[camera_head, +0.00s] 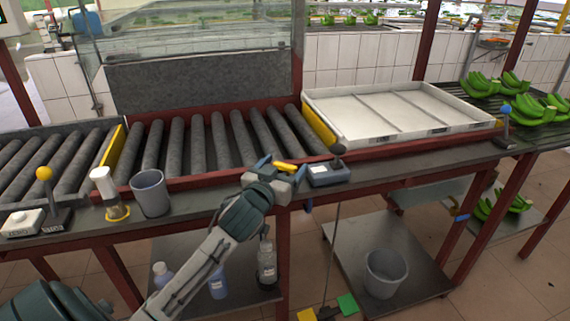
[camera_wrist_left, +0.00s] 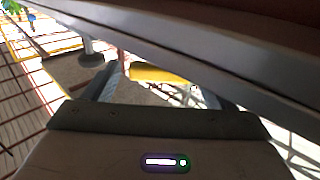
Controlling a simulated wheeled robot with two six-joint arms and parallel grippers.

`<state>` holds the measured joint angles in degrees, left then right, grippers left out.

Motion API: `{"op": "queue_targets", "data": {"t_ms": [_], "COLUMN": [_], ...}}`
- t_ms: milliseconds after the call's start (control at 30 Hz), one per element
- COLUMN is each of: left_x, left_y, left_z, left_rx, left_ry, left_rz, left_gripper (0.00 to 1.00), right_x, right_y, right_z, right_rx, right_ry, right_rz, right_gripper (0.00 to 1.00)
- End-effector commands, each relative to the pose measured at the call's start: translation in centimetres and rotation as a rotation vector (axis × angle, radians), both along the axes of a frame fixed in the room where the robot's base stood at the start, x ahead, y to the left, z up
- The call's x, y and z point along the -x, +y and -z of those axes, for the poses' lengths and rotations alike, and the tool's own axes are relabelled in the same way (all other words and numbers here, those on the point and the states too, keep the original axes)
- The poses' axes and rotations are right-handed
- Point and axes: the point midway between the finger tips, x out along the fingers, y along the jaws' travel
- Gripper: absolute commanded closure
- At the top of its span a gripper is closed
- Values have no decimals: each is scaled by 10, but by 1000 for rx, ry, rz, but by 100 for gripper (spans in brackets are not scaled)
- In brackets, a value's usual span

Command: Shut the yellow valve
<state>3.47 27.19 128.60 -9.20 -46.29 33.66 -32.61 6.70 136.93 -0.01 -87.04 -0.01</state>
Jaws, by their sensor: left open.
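A yellow valve handle (camera_head: 286,167) sits at the front edge of the roller table, just left of a grey switch box. My left gripper (camera_head: 284,174) reaches up to it from below, and its fingers are open. In the left wrist view the yellow handle (camera_wrist_left: 158,74) lies ahead, across the gap between the two spread fingertips (camera_wrist_left: 160,88). I cannot tell whether a finger touches it. The valve's body is hidden behind the gripper and the table edge. My right gripper is in neither view.
A switch box (camera_head: 328,173) with a dark lever stands close to the right of my gripper. A grey cup (camera_head: 151,193) and a white-capped bottle (camera_head: 104,185) stand left on the ledge. A white tray (camera_head: 455,118) lies at the right. A bucket (camera_head: 386,273) is below.

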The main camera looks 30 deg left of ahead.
Motion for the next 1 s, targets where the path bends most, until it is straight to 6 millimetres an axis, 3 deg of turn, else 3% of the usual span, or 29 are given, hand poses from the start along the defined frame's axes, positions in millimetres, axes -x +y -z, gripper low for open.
{"op": "queue_targets", "data": {"t_ms": [400, 633, 1000], "left_x": [-11, -10, -10], "left_y": [2, 2, 1], "left_z": [0, 0, 0], "left_rx": [1, 1, 5], "left_ry": [0, 0, 0], "left_rz": [0, 0, -53], "left_gripper": [22, 65, 66], "right_x": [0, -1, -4], "right_y": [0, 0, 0], "right_z": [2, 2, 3], "right_rx": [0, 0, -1], "right_ry": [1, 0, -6], "right_rz": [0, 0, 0], "right_gripper": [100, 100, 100]}}
